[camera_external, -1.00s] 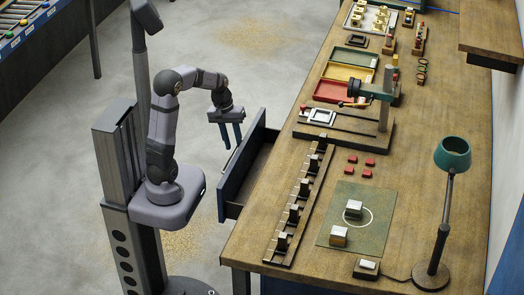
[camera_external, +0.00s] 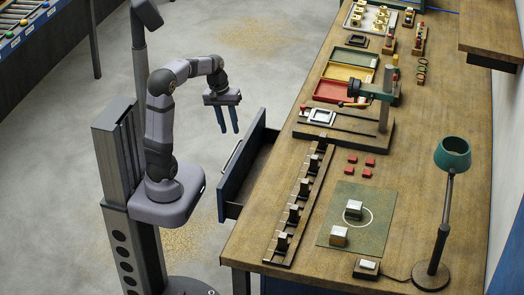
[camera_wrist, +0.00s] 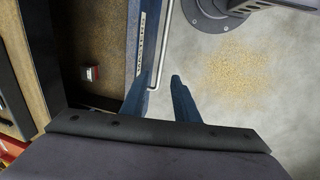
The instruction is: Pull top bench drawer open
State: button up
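The top bench drawer (camera_external: 236,176) stands pulled out from the left side of the workbench, its blue front apart from the bench edge and its dark inside showing. Its pale bar handle (camera_external: 232,156) runs along the outer face and also shows in the wrist view (camera_wrist: 166,45). My gripper (camera_external: 229,132) is open and empty, fingers pointing down, above and just outside the handle, apart from it in the external view. In the wrist view, the fingertips (camera_wrist: 164,82) are spread near the handle's end. A small red and white object (camera_wrist: 90,73) appears inside the drawer.

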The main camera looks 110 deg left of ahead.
jog(key=shift+r, duration=0.15)
notch_tip(320, 180, up, 6)
jog(key=p, duration=0.9)
jog(key=d+h+p, duration=0.3)
jog(key=d+p, duration=0.5)
jog(key=p, duration=0.1)
jog(key=shift+w+a+f+y+b, duration=0.25)
jog(key=shift+a+f+y, duration=0.35)
jog(key=shift+f, duration=1.65)
jog(key=shift+w+a+f+y+b, duration=0.2)
jog(key=shift+a+f+y+b, duration=0.35)
jog(key=shift+f, duration=1.7)
jog(key=shift+w+a+f+y+b, duration=0.1)
jog(key=shift+w+a+f+y, duration=0.45)
jog(key=shift+f, duration=1.7)
jog(key=shift+s+a, duration=0.25)
jog(key=shift+s, duration=0.1)
grip_shut()
